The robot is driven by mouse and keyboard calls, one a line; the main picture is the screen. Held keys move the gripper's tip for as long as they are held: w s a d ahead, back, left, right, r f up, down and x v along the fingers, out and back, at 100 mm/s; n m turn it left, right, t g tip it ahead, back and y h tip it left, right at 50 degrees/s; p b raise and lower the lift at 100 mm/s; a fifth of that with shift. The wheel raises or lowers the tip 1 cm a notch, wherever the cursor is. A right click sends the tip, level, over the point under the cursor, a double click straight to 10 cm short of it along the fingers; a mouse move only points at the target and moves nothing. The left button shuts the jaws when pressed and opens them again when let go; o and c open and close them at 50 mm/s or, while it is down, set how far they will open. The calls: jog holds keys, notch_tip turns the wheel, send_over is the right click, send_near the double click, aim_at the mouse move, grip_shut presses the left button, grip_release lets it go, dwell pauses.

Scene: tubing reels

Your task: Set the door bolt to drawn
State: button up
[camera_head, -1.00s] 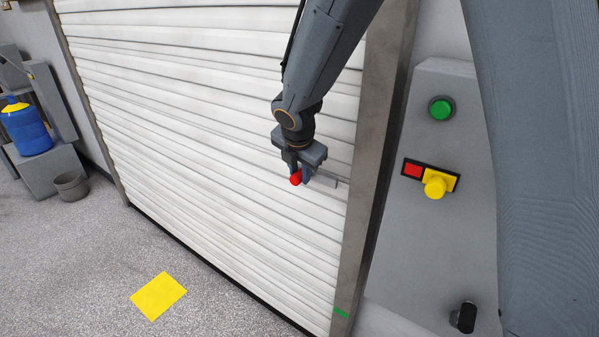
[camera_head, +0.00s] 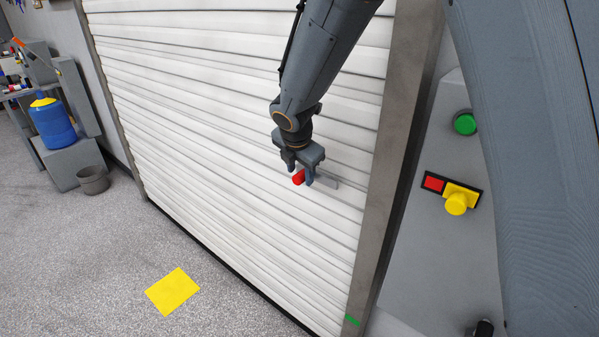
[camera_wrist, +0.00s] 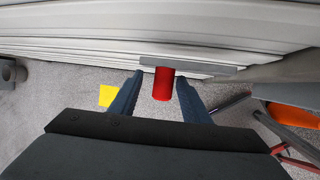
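The door bolt is a thin grey bar (camera_head: 328,184) with a red cylindrical knob (camera_head: 298,178), set across the white roller door (camera_head: 225,120) near its right post. The bar's right end stands a little short of the post. My gripper (camera_head: 300,174) is at the knob, one finger on each side. In the wrist view the red knob (camera_wrist: 163,84) stands between the open fingertips (camera_wrist: 160,86), with a gap on the left and nearer the right finger. I cannot tell whether that finger touches it. Part of the bar is hidden behind my gripper.
A yellow patch (camera_head: 172,291) lies on open floor. A blue container (camera_head: 53,124) and grey bin (camera_head: 93,180) stand left.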

jog(key=shift+s+r, duration=0.15)
jog(key=shift+r, duration=0.25)
jog(key=b+v, duration=0.1)
jog(key=v, duration=0.6)
